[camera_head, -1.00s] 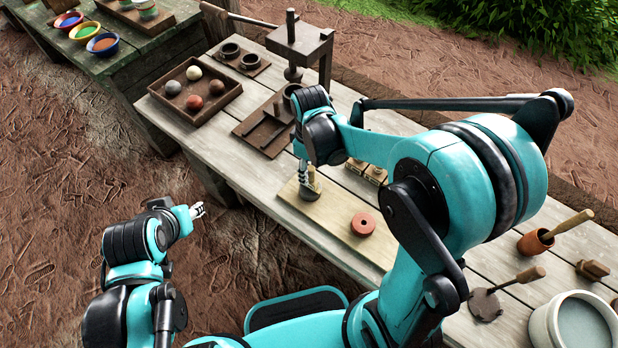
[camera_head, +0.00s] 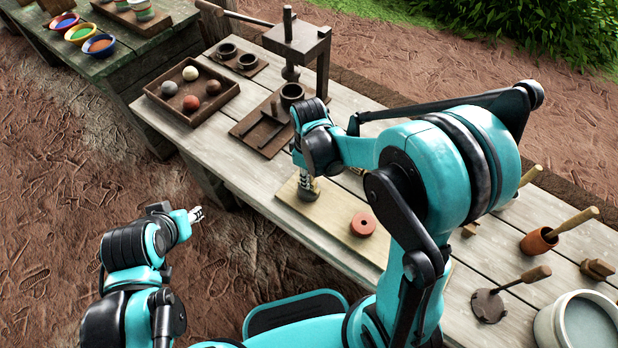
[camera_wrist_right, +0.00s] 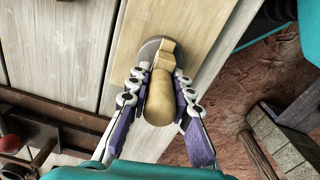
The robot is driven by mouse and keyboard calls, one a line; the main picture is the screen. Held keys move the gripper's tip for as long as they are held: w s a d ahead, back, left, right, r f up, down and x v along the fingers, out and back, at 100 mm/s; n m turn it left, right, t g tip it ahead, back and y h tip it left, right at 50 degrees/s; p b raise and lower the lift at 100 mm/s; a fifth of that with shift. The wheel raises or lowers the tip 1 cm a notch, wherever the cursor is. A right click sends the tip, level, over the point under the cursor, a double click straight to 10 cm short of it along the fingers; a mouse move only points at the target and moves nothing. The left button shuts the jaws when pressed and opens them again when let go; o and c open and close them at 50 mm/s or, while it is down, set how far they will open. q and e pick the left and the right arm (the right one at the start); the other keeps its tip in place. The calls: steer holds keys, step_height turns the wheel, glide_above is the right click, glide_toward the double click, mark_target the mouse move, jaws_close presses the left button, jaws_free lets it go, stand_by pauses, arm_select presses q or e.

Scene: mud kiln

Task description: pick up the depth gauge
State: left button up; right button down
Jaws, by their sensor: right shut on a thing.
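The depth gauge (camera_wrist_right: 159,100), with a pale wooden handle and a grey round base, stands at one end of a light wooden board (camera_head: 338,220). My right gripper (camera_head: 306,182) reaches down over it from above. In the right wrist view my right gripper (camera_wrist_right: 160,92) has its two fingers shut on the wooden handle, one on each side. The grey base shows beyond the fingertips, at the board. In the head view the gripper hides most of the handle. My left gripper (camera_head: 197,214) is away from the table at the lower left, and its fingers are too small to judge.
A reddish ring (camera_head: 363,224) lies on the same board. A dark tray (camera_head: 271,130), a press (camera_head: 300,45) and a box of balls (camera_head: 223,89) stand farther back. A terracotta pot (camera_head: 537,241), a disc tool (camera_head: 488,304) and a pale bucket (camera_head: 546,330) are at right.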

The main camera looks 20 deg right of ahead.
step_height(320, 180, up, 4)
steer(key=shift+p, duration=0.95)
steer(key=s+d+r+p, duration=0.3)
steer(key=s+d+r, duration=0.4)
steer(key=s, duration=0.2)
steer(key=shift+s+p, duration=0.15)
steer(key=shift+p, duration=0.25)
